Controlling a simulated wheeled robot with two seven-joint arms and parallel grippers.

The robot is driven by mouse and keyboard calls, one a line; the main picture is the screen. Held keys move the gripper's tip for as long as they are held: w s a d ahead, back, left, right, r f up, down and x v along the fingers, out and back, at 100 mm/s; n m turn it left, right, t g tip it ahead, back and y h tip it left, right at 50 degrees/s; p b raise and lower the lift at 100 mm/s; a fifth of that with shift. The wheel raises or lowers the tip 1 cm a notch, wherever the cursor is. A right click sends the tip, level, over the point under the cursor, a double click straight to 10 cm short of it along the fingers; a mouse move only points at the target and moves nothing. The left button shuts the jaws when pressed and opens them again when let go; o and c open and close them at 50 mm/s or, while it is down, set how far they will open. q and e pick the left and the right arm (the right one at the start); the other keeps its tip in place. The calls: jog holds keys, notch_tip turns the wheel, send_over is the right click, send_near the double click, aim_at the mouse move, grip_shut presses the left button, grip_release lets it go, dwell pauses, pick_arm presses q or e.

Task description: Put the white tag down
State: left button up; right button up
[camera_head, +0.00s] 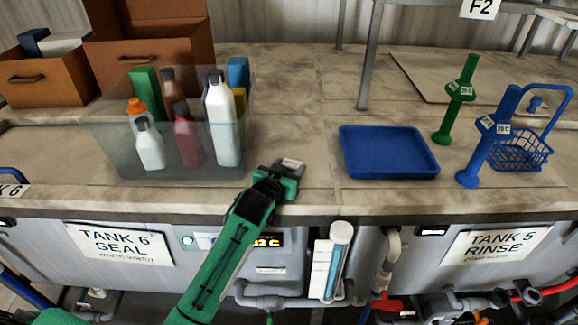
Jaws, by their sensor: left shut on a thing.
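My left gripper (283,176), on a green arm from the bottom of the camera_head view, is over the front part of the bench. It is shut on the white tag (291,164), a small pale piece at its fingertips. The fingers hide part of the tag. I cannot tell whether the tag touches the bench top or is just above it. My right gripper is not in view.
A clear bin (115,155) of bottles stands left of the gripper. A blue tray (388,168) lies to the right. Beyond are a green-handled tool (455,95), a blue one (487,140) and a blue wire basket (520,150). Bare bench (305,120) lies between bin and tray.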

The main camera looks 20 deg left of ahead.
pick_arm(q)
jog(key=o, duration=0.9)
jog(key=shift+w+d+f, duration=0.1)
jog(key=shift+d+f, duration=0.05)
jog(key=shift+o, duration=0.2)
jog(key=shift+s, duration=0.25)
jog(key=b+v, duration=0.2)
jog(key=v, duration=0.8)
jog(key=shift+s+r+b, duration=0.25)
jog(key=shift+b, duration=0.05)
jog(key=shift+s+a+r, duration=0.2)
jog(key=shift+s, duration=0.35)
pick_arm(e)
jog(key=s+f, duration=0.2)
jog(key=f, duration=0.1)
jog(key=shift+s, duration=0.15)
